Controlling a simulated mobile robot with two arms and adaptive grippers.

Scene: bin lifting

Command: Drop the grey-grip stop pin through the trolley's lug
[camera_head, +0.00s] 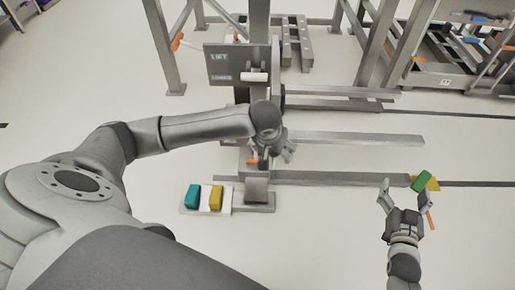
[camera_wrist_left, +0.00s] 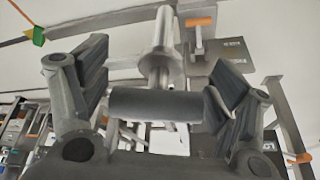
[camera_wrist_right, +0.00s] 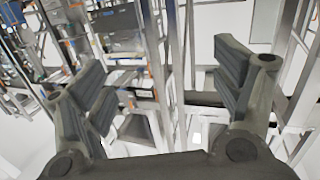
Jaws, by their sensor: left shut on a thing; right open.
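The stop pin's grey grip (camera_wrist_left: 155,104) lies between the fingers of my left gripper (camera_head: 272,153) in the left wrist view. A bright metal shaft with a collar (camera_wrist_left: 162,55) runs away beyond the grip and seems to be part of the pin. My left gripper is shut on the grip, over the metal frame beside the LIFT/LOWER board; the pin is mostly hidden in the head view. I cannot make out the trolley's lug for certain. My right gripper (camera_head: 408,197) is open and empty, near the lower right, with nothing between its fingers in the right wrist view.
The LIFT/LOWER board (camera_head: 236,65) stands behind my left gripper. Long metal rails (camera_head: 330,179) run to the right. A green block (camera_head: 423,182) lies by my right gripper. Teal (camera_head: 193,195) and yellow (camera_head: 216,197) blocks sit at lower left. An orange-handled part (camera_wrist_left: 200,21) is close by.

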